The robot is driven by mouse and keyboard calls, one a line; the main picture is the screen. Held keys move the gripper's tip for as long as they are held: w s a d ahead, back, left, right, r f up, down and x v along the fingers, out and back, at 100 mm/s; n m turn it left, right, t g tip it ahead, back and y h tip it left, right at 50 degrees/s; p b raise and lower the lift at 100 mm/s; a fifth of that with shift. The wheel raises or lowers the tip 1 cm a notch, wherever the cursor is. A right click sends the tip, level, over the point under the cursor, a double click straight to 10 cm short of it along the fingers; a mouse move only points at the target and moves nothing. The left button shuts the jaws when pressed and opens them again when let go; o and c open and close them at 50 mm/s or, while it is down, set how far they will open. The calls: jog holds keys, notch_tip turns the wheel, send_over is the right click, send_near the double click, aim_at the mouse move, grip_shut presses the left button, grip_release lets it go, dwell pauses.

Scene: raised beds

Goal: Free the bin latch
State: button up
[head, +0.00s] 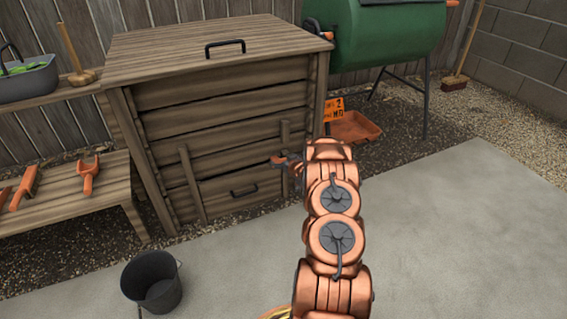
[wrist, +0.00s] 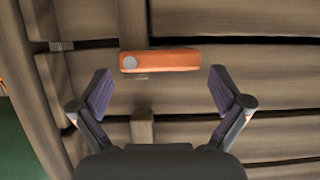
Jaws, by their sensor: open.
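The bin latch (wrist: 165,60) is an orange bar with a round grey pivot at its left end in the wrist view. It lies crosswise over a vertical wooden batten (wrist: 134,22) on the slatted front of the wooden bin (head: 220,125). My gripper (wrist: 160,80) is open and empty, its two dark fingers spread wide. The latch is just beyond the fingertips, between them in the picture, with no contact seen. In the head view my arm reaches the bin's lower right front and hides most of the gripper. A small orange and dark part shows beside it.
A black handle (head: 231,190) is on the bin's low front panel. A dark bucket (head: 150,283) stands on the paving in front. A bench with orange tools (head: 90,175) is at left. A green tumbler (head: 385,38) and an orange tray (head: 356,128) are at right. Paving at right is clear.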

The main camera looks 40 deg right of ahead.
jog(key=shift+w+d+f, duration=0.1)
jog(key=shift+w+f, duration=0.05)
jog(key=shift+w, duration=0.05)
jog(key=c, duration=1.4)
jog(key=shift+c, duration=0.2)
